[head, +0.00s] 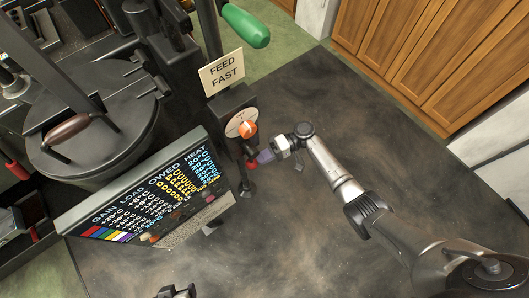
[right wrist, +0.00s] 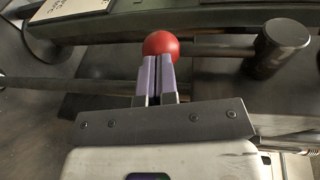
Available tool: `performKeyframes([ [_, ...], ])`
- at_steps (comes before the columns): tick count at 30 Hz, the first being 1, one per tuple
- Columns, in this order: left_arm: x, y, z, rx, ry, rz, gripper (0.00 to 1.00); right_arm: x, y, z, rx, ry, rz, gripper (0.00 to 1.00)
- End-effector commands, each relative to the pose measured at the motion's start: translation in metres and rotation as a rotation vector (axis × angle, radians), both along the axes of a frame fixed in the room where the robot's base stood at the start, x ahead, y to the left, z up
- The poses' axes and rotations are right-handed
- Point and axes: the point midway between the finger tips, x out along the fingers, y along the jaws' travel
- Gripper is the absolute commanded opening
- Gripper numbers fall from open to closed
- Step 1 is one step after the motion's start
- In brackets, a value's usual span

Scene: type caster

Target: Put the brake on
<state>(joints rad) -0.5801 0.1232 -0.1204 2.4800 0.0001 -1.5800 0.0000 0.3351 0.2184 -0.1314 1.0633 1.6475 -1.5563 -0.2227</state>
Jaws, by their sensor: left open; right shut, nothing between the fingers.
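My right gripper (head: 263,157) reaches in from the right to the front of the dark machine. Its purple fingers (right wrist: 156,76) are shut with nothing between them. A red ball knob (right wrist: 161,44) sits just beyond the fingertips in the right wrist view; touching or a small gap, I cannot tell. In the head view a red knob (head: 252,164) shows beside the fingertips, below an orange-red knob (head: 247,129) on a round pale dial (head: 236,122). No label in view names the brake. My left gripper (head: 178,292) is open at the bottom edge, partly cut off.
A tilted board (head: 150,190) with coloured figures stands left of my right gripper. Above are a "FEED FAST" sign (head: 222,72) and a green handle (head: 246,26). A round lidded pot (head: 95,130) is at left.

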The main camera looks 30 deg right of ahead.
Motion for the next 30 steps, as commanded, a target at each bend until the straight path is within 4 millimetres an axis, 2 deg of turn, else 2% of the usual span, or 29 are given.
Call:
performKeyframes([
  [1,0.000,-0.001,-0.010,-0.003,0.000,0.002,0.69,-0.001,0.007,-0.008,0.042,0.010,0.000,0.00],
  [7,0.000,-0.003,-0.019,-0.011,0.001,0.008,0.69,-0.005,0.023,-0.009,0.181,0.041,0.001,0.00],
  [18,0.000,-0.001,-0.019,-0.003,0.000,0.003,0.69,-0.009,0.042,-0.008,0.170,0.039,0.001,0.00],
  [30,0.000,0.002,-0.019,0.005,0.000,-0.003,0.69,-0.011,0.048,-0.009,0.169,0.040,0.002,0.00],
])
